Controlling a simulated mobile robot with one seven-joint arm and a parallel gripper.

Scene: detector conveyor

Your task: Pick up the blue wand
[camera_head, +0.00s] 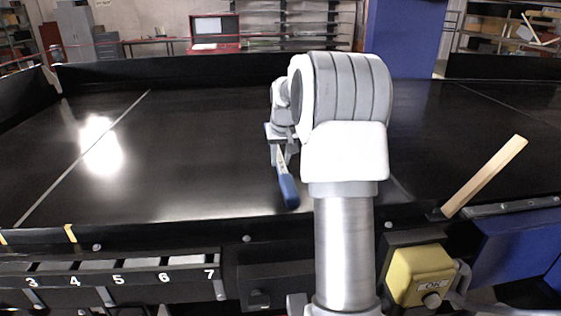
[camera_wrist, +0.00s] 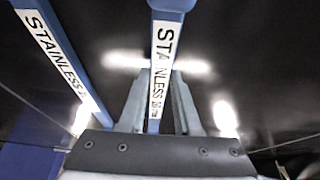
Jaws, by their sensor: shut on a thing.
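The blue wand (camera_head: 288,190) hangs below my gripper (camera_head: 282,148) over the black conveyor, tilted, with its blue end down and a pale lettered part near the fingers. In the wrist view my gripper (camera_wrist: 160,78) is shut on the wand (camera_wrist: 163,45), which runs between the two grey fingers and bears the lettering "STAINLESS". A second blue strip (camera_wrist: 55,50) with the same lettering shows at the left of the wrist view. I cannot tell whether it is a reflection. I cannot tell whether the wand's lower end touches the belt.
The glossy black conveyor surface (camera_head: 190,150) is clear on the left. A pale wooden stick (camera_head: 485,175) leans up at the front right edge. A yellow button box (camera_head: 419,274) marked "OK" and a numbered front panel (camera_head: 120,280) are at the near side. Raised dark walls border the conveyor.

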